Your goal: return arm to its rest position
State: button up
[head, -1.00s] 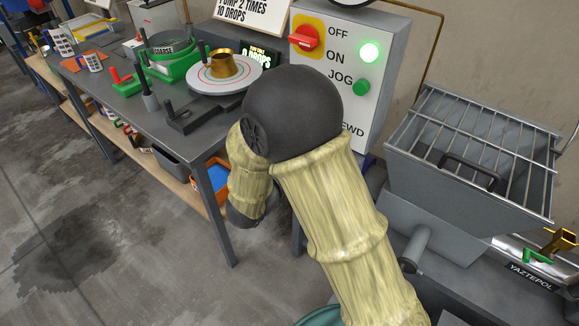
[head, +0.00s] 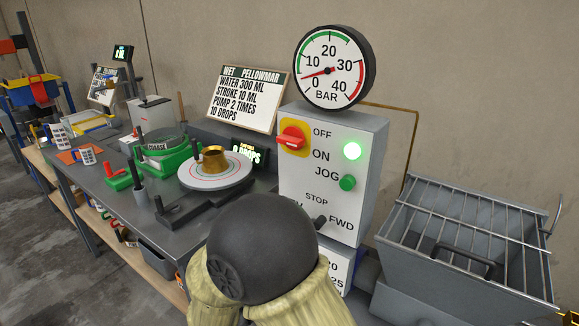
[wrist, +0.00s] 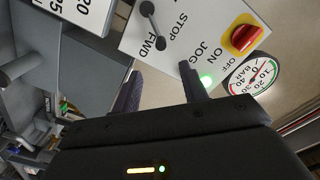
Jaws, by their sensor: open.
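My gripper (wrist: 160,92) shows in the wrist view with its two dark fingers apart and nothing between them. Behind the fingers, that view shows the control panel (wrist: 185,40) and the pressure gauge (wrist: 254,74), both turned nearly upside down. In the head view my arm, with a dark round joint and yellowish sleeves, rises at the bottom middle. It stands in front of the bench and the lower part of the control panel (head: 330,150). My gripper is hidden in the head view.
The bench (head: 125,190) carries a brass cup (head: 213,158) on a round white plate (head: 232,173) and a green sieve (head: 160,143). A grey hopper with a grid (head: 470,260) stands at the right. Open floor (head: 40,270) lies left.

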jog(key=w+d+r+n+g+y+p, duration=0.35)
jog(key=w+d+n+y+p, duration=0.2)
jog(key=n+y, duration=0.3)
jog(key=s+d+n+g+y+p, duration=0.1)
jog(key=s+d+n+g+p, duration=0.4)
jog(key=s+d, duration=0.8)
jog(key=s+n+g, duration=0.2)
jog(key=g, duration=0.2)
jog(key=shift+s+r, duration=0.2)
jog(key=shift+r, duration=0.1)
jog(key=shift+n, duration=0.25)
jog(key=shift+c, duration=0.7)
jog(key=shift+w, duration=0.15)
